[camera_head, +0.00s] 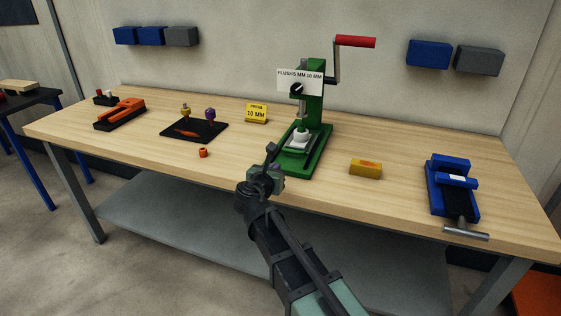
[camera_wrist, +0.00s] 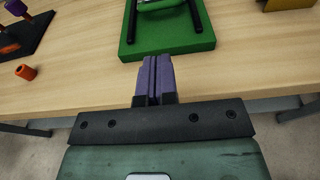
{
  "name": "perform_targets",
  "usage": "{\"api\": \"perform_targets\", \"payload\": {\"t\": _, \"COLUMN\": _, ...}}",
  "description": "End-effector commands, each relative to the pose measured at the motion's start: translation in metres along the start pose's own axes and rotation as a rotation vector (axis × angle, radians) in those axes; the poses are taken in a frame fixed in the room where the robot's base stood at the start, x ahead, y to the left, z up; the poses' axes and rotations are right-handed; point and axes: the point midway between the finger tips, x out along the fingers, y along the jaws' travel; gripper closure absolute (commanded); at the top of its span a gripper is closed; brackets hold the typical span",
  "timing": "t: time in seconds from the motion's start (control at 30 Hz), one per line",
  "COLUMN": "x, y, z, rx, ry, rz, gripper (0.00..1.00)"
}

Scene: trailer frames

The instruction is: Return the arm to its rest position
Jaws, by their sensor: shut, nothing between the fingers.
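My arm reaches up from the bottom of the head view, and my gripper (camera_head: 270,152) is over the front part of the bench, in front of the green press (camera_head: 313,110). In the wrist view my gripper (camera_wrist: 153,62) shows two purple fingers pressed together with nothing between them. The fingertips point toward the green base of the press (camera_wrist: 170,42) and appear just short of its front edge. Whether they touch anything cannot be told.
The wooden bench (camera_head: 380,200) carries an orange tool (camera_head: 120,113), a black mat (camera_head: 178,131), a small orange piece (camera_head: 203,153), a yellow block (camera_head: 365,168) and a blue vise (camera_head: 452,185). The press has a red-handled crank (camera_head: 355,42). Open floor lies before the bench.

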Motion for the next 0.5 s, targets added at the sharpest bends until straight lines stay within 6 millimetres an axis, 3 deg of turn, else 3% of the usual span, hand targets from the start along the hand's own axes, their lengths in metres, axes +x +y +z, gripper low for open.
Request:
{"api": "perform_targets", "payload": {"t": 0.17, "x": -0.003, "y": 0.0, "z": 0.0, "rx": 0.019, "ry": 0.0, "rz": -0.001, "gripper": 1.0}}
{"api": "perform_targets", "payload": {"t": 0.27, "x": -0.003, "y": -0.006, "z": -0.005, "rx": 0.193, "ry": 0.021, "rz": -0.039, "gripper": 1.0}}
{"api": "perform_targets", "payload": {"t": 0.37, "x": -0.016, "y": -0.031, "z": -0.035, "rx": 0.642, "ry": 0.147, "rz": -0.183, "gripper": 1.0}}
{"api": "perform_targets", "payload": {"t": 0.5, "x": -0.058, "y": -0.103, "z": -0.085, "rx": 1.426, "ry": 0.335, "rz": -0.682, "gripper": 1.0}}
